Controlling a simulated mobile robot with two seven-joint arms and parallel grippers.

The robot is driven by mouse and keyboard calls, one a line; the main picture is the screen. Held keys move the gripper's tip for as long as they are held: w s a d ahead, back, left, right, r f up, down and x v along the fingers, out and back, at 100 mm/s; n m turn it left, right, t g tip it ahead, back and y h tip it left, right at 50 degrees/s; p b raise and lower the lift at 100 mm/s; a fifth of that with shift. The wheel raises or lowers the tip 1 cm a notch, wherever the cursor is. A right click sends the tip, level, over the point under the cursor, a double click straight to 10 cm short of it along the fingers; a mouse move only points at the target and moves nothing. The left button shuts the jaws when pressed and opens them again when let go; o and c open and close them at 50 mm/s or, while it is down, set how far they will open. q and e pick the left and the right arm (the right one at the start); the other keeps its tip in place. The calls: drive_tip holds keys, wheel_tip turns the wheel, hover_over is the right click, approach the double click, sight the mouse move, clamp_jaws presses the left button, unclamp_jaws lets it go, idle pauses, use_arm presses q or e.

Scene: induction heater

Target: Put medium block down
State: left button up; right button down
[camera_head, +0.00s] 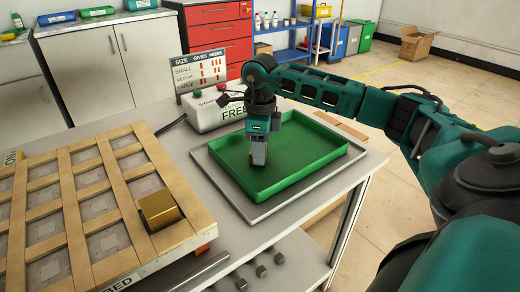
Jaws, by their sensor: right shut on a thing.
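My right gripper (258,158) points straight down inside the green tray (318,174), towards its left part. It is shut on the medium block, which is mostly hidden by the fingers and shows only as a small greyish piece at the tips. I cannot tell whether the block touches the tray floor. The rest of the tray floor looks empty. My left gripper is not in view.
A gold block (159,210) sits in a front-right cell of the wooden grid bed (70,197). A white control box (212,110) and a size sign (200,70) stand behind the tray. Several small grey blocks (262,271) lie below the table edge.

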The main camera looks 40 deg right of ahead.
drive_tip(key=shift+r, duration=0.1)
drive_tip(key=c, duration=0.6)
unclamp_jaws()
wheel_tip(320, 180, up, 12)
drive_tip(key=p, duration=0.2)
idle(0.3)
drive_tip(key=shift+s, duration=0.1)
